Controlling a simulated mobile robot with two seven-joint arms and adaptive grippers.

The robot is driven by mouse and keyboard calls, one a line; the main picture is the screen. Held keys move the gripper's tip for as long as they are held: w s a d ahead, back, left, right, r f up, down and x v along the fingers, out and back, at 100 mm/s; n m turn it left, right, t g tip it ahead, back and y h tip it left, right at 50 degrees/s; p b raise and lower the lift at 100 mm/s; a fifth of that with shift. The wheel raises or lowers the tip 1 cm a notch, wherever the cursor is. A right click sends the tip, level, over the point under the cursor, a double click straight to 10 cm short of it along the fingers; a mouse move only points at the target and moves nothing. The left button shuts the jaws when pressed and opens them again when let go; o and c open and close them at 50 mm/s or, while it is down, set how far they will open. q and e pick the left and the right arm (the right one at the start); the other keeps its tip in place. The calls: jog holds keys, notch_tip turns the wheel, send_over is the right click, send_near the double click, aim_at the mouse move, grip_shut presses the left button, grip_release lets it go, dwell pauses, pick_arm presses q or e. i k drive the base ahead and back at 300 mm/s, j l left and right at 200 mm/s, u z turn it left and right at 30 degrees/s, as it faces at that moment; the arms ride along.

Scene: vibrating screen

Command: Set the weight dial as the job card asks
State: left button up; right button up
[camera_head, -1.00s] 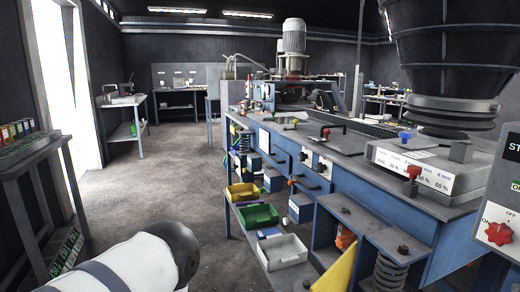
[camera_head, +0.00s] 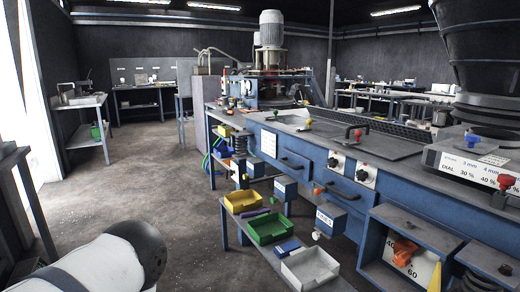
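A white card panel (camera_head: 472,168) stands on the blue machine at the right edge. It shows mm sizes above a row reading DIAL, 30 % and 40 %; the frame cuts off its right end. An orange pointer knob (camera_head: 404,252) sits low in an open bay of the machine. I cannot tell the exact setting. A white and black part of my arm shows at the lower left. Neither gripper is in view.
The long blue machine (camera_head: 395,205) fills the right side. Yellow (camera_head: 243,202), green (camera_head: 270,229) and white (camera_head: 309,267) bins stand on its low shelf, jutting into the aisle. A spring sits by the lower right corner. The floor (camera_head: 165,190) on the left is clear up to side tables (camera_head: 82,101).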

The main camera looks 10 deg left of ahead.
aim_at(404, 249)
jog(key=i+j, duration=0.1)
jog(key=j, duration=0.4)
jog(key=i+j, duration=0.1)
jog(key=j, duration=0.45)
jog(key=j+z, duration=0.1)
jog(key=j, duration=0.4)
jog(key=z, duration=1.25)
jog(key=i+j, duration=0.05)
jog(key=j, duration=0.05)
